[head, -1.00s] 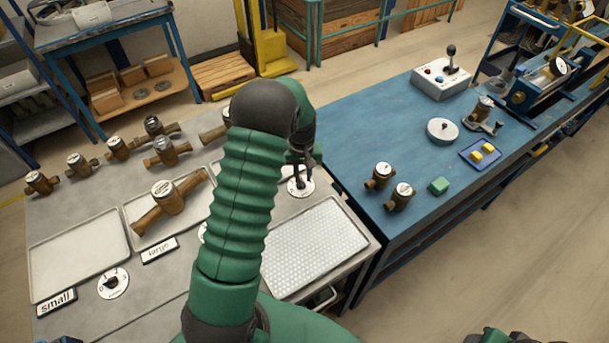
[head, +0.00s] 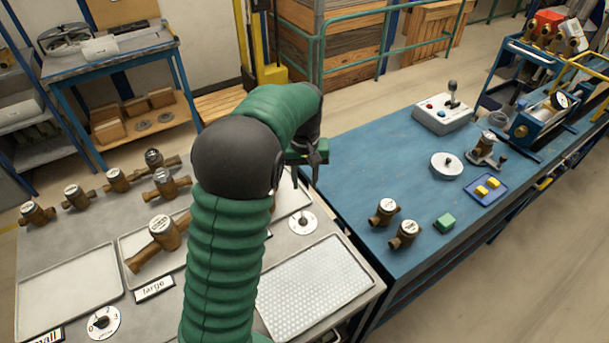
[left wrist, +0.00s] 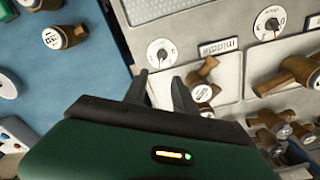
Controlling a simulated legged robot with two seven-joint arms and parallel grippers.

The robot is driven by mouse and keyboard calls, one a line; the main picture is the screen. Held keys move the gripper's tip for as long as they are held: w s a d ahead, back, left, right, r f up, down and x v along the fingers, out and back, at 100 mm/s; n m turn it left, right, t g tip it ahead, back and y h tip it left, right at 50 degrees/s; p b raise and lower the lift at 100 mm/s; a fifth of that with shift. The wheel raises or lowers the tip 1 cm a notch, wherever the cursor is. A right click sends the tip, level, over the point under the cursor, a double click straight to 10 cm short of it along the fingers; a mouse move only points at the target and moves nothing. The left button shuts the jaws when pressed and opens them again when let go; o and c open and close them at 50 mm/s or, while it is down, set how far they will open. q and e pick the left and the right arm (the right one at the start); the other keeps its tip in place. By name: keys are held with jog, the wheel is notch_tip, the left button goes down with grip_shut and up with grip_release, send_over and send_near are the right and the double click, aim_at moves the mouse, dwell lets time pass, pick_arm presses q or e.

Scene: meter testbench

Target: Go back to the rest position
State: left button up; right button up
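My left gripper (head: 305,181) is empty and held above the grey bench (head: 55,255), behind a dial plate (head: 302,222) in the head view. Its two dark fingers stand apart in the left wrist view (left wrist: 160,78), with nothing between them. The dial plate shows just beyond the fingertips there (left wrist: 161,52), apart from them. My left arm covers the middle of the head view and hides part of the bench and trays. My right gripper is not in view.
The blue table (head: 350,175) to the right holds brass meters (head: 404,234), a green block (head: 445,223), a blue tray (head: 474,197) and a control box (head: 443,115). A large brass meter (head: 163,232) lies on a tray. A white perforated tray (head: 315,285) is empty.

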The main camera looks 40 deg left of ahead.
pick_arm(q)
jog(key=s+d+f+m, duration=0.2)
jog(key=s+d+m, duration=0.1)
jog(key=d, duration=0.3)
jog(key=s+d+f+m+t, duration=0.1)
jog(key=s+d+f+m, duration=0.2)
jog(key=d, duration=0.4)
jog(key=s+d+f+m+t, duration=0.1)
jog(key=s+d+f+m, duration=0.1)
jog(key=s+d, duration=0.3)
jog(key=shift+s+d+f+m, duration=0.4)
jog(key=shift+d+f, duration=0.15)
jog(key=shift+d, duration=0.15)
jog(key=shift+d+r, duration=0.1)
jog(key=shift+d, duration=0.15)
jog(key=shift+a, duration=0.1)
